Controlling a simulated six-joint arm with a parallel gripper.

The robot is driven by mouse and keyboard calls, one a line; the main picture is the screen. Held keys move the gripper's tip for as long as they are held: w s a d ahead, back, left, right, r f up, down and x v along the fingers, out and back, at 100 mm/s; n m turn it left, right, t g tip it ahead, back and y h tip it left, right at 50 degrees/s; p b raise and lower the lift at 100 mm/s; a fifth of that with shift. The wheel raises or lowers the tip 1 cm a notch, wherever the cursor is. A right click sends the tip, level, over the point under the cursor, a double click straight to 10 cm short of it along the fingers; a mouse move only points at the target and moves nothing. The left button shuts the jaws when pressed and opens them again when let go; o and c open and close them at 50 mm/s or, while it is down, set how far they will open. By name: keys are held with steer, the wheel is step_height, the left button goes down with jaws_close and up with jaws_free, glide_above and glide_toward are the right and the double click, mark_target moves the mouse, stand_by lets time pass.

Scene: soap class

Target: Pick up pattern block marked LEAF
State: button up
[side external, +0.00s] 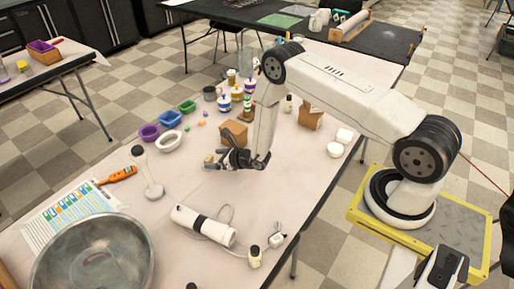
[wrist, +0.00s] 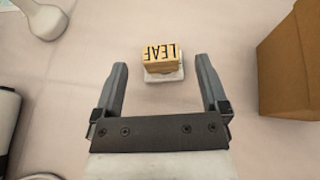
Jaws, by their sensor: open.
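The pattern block marked LEAF (wrist: 160,56) is a small pale wooden block with dark letters, upside down in the wrist view. It sits on a small whitish base (wrist: 164,77). My gripper (wrist: 160,65) is open, with one finger on each side of the block's line and clear space between each finger and the block. The block lies a little beyond or level with the fingertips; I cannot tell the height gap. In the side external view the block (side external: 208,158) shows as a small tan spot just left of my gripper (side external: 222,160), low over the table.
A cardboard box (wrist: 290,60) stands close to the right in the wrist view. A white spoon-like tool (wrist: 45,20) lies at upper left. A white cylindrical device (side external: 203,225), a metal bowl (side external: 95,258) and coloured dishes (side external: 168,118) also occupy the table (side external: 290,185).

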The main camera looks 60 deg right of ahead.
mark_target(209, 158)
steer(key=shift+x, duration=2.6)
steer(key=shift+r, duration=0.1)
jaws_close()
steer(key=shift+r, duration=0.1)
